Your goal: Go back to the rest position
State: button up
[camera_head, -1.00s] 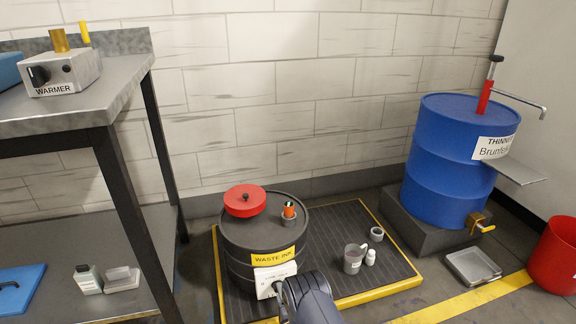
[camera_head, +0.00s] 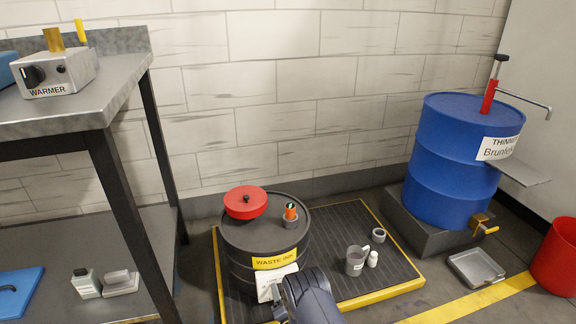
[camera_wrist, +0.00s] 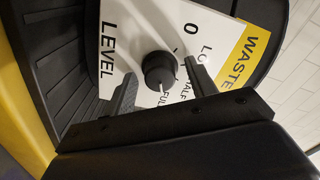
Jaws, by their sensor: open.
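My gripper (camera_wrist: 160,73) is open, with its two black fingers spread on either side of a black knob (camera_wrist: 158,68). A gap shows between the knob and each finger in the wrist view. The knob sits on a white level label (camera_wrist: 124,40) marked 0, LOW, HALF and FULL, some of it partly hidden. A white mark on the knob points towards the FULL side. The label is on the front of the black waste ink drum (camera_head: 235,262). In the head view my arm reaches the drum's front, and the fingers are mostly hidden.
A red lid (camera_head: 246,203) and an orange-topped item (camera_head: 290,212) sit on the drum. A grey mug (camera_head: 355,262) and small white bottle (camera_head: 373,259) stand on the yellow-edged grate (camera_head: 400,277). A workbench (camera_head: 110,95) is left; a blue thinner drum (camera_head: 448,180) is right.

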jog(key=n, duration=1.3)
jog(key=shift+n, duration=0.4)
dwell(0.4)
